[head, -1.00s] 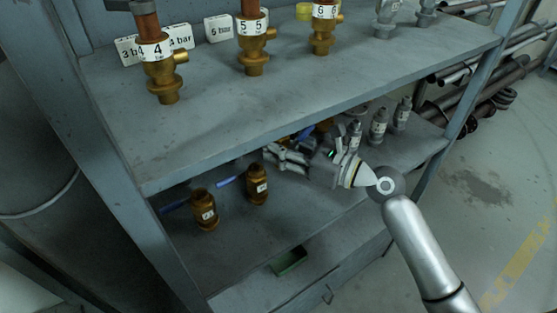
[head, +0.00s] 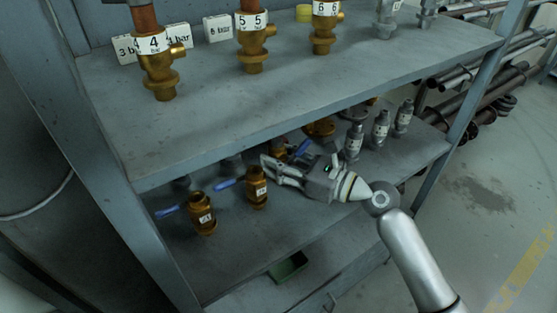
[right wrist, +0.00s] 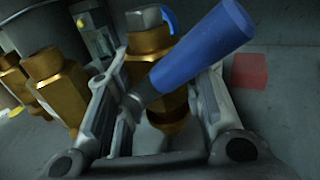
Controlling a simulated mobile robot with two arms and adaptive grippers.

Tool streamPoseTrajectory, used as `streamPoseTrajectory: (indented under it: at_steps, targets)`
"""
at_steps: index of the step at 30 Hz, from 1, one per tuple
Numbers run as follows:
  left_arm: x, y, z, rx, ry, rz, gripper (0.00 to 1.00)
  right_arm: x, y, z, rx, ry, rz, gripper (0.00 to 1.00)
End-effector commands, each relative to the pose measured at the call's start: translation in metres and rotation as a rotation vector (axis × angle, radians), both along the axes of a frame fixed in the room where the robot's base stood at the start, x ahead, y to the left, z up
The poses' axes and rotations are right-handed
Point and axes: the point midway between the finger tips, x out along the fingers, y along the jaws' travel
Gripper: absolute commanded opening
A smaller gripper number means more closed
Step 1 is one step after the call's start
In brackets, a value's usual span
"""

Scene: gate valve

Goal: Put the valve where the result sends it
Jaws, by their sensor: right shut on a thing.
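In the right wrist view a brass valve (right wrist: 150,75) with a blue lever handle (right wrist: 205,42) stands between the two fingers of my right gripper (right wrist: 165,90). The fingers are closed on its body, and the handle slants up to the right across them. In the head view my right gripper (head: 272,170) is over the middle shelf, pointing left, and hides most of the valve; some brass (head: 279,149) and a blue handle (head: 302,148) show behind it. Two more brass valves, one (head: 202,216) nearer the left post and one (head: 257,188) beside the gripper, stand there. My left gripper is out of view.
The upper shelf (head: 230,120) holds brass valves marked 4 (head: 155,65), 5 (head: 251,40) and 6 (head: 323,28), with pressure cards (head: 217,28). Several grey valves (head: 380,128) stand right on the middle shelf. A green tray (head: 288,267) is below. A red patch (right wrist: 249,70) lies right of the held valve.

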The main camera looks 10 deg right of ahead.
Motion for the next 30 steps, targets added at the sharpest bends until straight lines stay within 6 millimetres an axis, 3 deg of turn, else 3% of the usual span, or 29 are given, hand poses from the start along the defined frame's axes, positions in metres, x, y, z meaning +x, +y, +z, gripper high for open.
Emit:
streamPoseTrajectory:
  at_steps: [3, 4, 8, 20, 30]
  targets:
    - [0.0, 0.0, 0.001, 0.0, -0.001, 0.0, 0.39, 0.0, 0.0, -0.001, 0.002, -0.002, 0.0, 0.0]
    - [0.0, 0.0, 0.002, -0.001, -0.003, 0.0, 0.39, 0.0, 0.0, -0.002, 0.001, 0.001, 0.0, 0.39]
    - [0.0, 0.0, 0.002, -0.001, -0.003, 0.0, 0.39, 0.0, 0.0, -0.002, 0.001, 0.001, 0.001, 0.56]
    - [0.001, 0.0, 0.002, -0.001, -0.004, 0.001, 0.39, -0.001, -0.002, 0.0, -0.001, 0.001, -0.001, 0.57]
    - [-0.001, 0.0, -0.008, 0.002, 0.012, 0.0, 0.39, -0.046, -0.048, -0.001, -0.004, 0.005, 0.0, 0.57]
